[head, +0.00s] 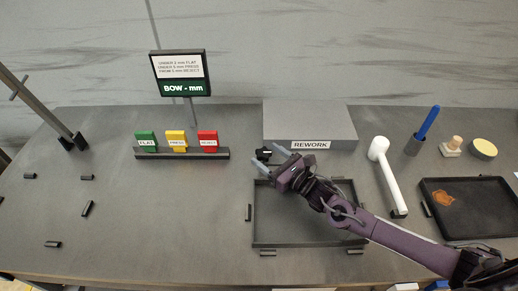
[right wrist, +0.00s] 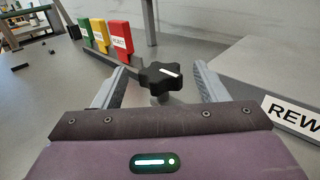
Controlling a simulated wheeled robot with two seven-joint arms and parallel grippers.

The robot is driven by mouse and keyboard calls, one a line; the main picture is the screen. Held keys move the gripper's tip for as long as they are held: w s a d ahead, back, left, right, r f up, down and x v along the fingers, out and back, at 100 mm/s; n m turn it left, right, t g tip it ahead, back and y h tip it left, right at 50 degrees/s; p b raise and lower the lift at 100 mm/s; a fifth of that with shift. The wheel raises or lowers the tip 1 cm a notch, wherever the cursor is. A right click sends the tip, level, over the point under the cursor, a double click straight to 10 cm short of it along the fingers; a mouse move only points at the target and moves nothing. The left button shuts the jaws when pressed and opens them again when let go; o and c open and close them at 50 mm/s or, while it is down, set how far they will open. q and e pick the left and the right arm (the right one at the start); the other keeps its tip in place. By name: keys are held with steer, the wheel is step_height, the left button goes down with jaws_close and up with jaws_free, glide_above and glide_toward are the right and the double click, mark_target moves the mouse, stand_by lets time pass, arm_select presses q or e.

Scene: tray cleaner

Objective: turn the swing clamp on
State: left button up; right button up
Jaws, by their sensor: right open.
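The swing clamp's black lobed knob (right wrist: 160,76) has a white line on top and sits on a short grey post. In the head view the knob (head: 263,154) is small and dark, just beyond the back left corner of the empty dark tray (head: 256,225). My right gripper (head: 268,158) is open with its fingers on either side of the knob. In the right wrist view the fingers (right wrist: 159,84) stand apart, with a gap between each finger and the knob. The clamp's arm is not clear in either view. My left gripper is not in view.
The grey REWORK block (head: 310,120) stands close to the right of the knob. A rack (head: 182,154) with green, yellow and red tags is to the left. A white mallet (head: 388,172) and a stained dark tray (head: 466,233) lie right. The left table is mostly clear.

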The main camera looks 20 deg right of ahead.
mark_target(259, 149)
steer(key=shift+p+x, duration=0.3)
steer(key=shift+x, duration=1.85)
